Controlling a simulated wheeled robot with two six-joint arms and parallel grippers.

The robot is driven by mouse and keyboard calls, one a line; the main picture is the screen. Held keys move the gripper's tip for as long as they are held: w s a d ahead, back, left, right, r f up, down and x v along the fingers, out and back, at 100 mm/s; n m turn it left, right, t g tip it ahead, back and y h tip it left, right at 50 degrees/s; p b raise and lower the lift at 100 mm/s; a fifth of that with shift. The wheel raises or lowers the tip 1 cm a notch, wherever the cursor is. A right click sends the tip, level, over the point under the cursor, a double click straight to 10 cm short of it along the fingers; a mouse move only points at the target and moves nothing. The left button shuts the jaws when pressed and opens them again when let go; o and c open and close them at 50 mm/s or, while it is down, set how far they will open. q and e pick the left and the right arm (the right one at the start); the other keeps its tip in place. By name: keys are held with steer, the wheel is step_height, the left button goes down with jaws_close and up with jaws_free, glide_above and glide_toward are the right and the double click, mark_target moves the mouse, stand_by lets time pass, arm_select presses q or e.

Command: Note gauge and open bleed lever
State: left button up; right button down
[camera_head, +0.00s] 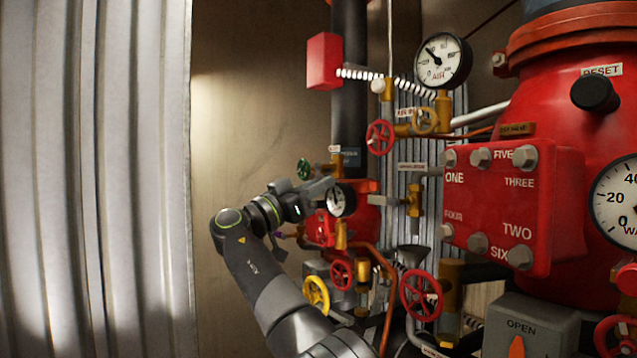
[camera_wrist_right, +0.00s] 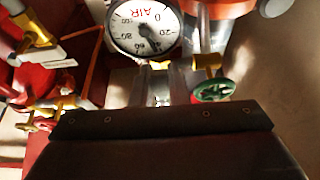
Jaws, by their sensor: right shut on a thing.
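My right gripper (camera_head: 322,193) reaches in beside a small round white gauge (camera_head: 342,200) on the red valve assembly; the gauge partly hides its tips. In the right wrist view its fingers (camera_wrist_right: 162,86) are close together on a small pale metal part just below the gauge face (camera_wrist_right: 145,28), which reads AIR upside down. Whether that part is the bleed lever I cannot tell. A larger AIR gauge (camera_head: 444,60) stands higher up, its needle pointing upper left. My left gripper is not in view.
Red handwheels (camera_head: 421,294) and a yellow handwheel (camera_head: 316,293) crowd below the gripper. A green handwheel shows beside it in the wrist view (camera_wrist_right: 215,91). A bolted red plate (camera_head: 515,205) and a grey OPEN box (camera_head: 540,325) stand right. Corrugated metal (camera_head: 95,180) is left.

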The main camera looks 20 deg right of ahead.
stand_by(0.4)
steer(key=c, duration=1.4)
jaws_free()
